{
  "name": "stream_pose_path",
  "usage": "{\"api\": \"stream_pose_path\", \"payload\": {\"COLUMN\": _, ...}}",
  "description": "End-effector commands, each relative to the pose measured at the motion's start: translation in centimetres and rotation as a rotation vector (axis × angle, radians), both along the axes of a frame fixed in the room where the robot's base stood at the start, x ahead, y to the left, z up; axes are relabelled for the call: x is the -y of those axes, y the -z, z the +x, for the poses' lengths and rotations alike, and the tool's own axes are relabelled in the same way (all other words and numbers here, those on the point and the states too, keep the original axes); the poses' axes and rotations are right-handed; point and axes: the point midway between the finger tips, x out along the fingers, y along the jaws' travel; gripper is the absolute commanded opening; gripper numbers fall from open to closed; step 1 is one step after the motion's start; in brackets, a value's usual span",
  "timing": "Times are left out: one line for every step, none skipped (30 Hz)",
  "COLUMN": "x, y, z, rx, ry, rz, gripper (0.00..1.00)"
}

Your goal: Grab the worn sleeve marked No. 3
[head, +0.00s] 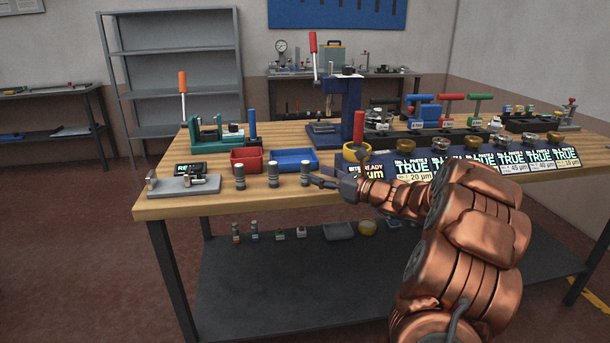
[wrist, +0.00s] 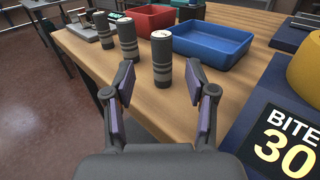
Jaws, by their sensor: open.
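Three grey banded cylindrical sleeves stand upright in a row near the table's front edge: a left one (head: 239,175), a middle one (head: 273,175) and a right one (head: 305,174). In the wrist view they are the far sleeve (wrist: 101,31), the middle sleeve (wrist: 127,42) and the near sleeve (wrist: 162,64). Their tops carry small marks too small to read, so I cannot tell which is No. 3. My gripper (wrist: 164,103) is open and empty, its fingers pointing toward the near sleeve, which stands just beyond the fingertips. In the head view my gripper (head: 328,183) is right of it.
A red bin (wrist: 150,20) and a blue bin (wrist: 212,46) stand behind the sleeves. A grey fixture (head: 184,187) sits left of the row. A yellow ring (head: 354,153) and label plates (head: 413,168) are to the right. Bare wood surrounds the sleeves.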

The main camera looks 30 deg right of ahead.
Motion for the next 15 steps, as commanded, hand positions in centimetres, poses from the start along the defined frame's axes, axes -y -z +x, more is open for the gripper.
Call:
{"api": "stream_pose_path", "payload": {"x": -0.3, "y": 0.0, "z": 0.4, "rx": -0.001, "ry": -0.003, "rz": -0.002, "gripper": 0.56}}
{"api": "stream_pose_path", "payload": {"x": -0.4, "y": 0.0, "z": 0.6, "rx": -0.001, "ry": -0.003, "rz": -0.002, "gripper": 0.56}}
{"api": "stream_pose_path", "payload": {"x": -0.4, "y": 0.0, "z": 0.8, "rx": -0.001, "ry": -0.003, "rz": -0.002, "gripper": 0.56}}
{"api": "stream_pose_path", "payload": {"x": -0.4, "y": 0.0, "z": 1.0, "rx": -0.001, "ry": -0.003, "rz": -0.002, "gripper": 0.56}}
{"api": "stream_pose_path", "payload": {"x": -0.5, "y": -0.1, "z": 1.2, "rx": -0.002, "ry": -0.003, "rz": -0.002, "gripper": 0.56}}
{"api": "stream_pose_path", "payload": {"x": -0.6, "y": -0.1, "z": 1.5, "rx": -0.002, "ry": -0.003, "rz": -0.003, "gripper": 0.56}}
{"api": "stream_pose_path", "payload": {"x": -0.7, "y": -0.2, "z": 1.8, "rx": -0.002, "ry": -0.003, "rz": -0.003, "gripper": 0.56}}
{"api": "stream_pose_path", "payload": {"x": -0.8, "y": -0.2, "z": 2.1, "rx": -0.003, "ry": -0.004, "rz": -0.003, "gripper": 0.56}}
{"api": "stream_pose_path", "payload": {"x": -0.9, "y": -0.3, "z": 2.5, "rx": -0.003, "ry": -0.004, "rz": -0.004, "gripper": 0.56}}
{"api": "stream_pose_path", "payload": {"x": -0.9, "y": -0.4, "z": 2.8, "rx": -0.003, "ry": -0.004, "rz": -0.006, "gripper": 0.56}}
{"api": "stream_pose_path", "payload": {"x": -1.0, "y": -0.5, "z": 3.1, "rx": -0.002, "ry": -0.003, "rz": -0.005, "gripper": 0.56}}
{"api": "stream_pose_path", "payload": {"x": -1.1, "y": -0.6, "z": 3.5, "rx": -0.002, "ry": -0.003, "rz": -0.006, "gripper": 0.56}}
{"api": "stream_pose_path", "payload": {"x": -1.3, "y": -0.6, "z": 3.9, "rx": -0.002, "ry": -0.004, "rz": -0.006, "gripper": 0.56}}
{"api": "stream_pose_path", "payload": {"x": -1.4, "y": -0.6, "z": 4.2, "rx": -0.002, "ry": -0.004, "rz": -0.006, "gripper": 0.56}}
{"api": "stream_pose_path", "payload": {"x": -1.5, "y": -0.6, "z": 4.6, "rx": -0.002, "ry": -0.003, "rz": -0.006, "gripper": 0.56}}
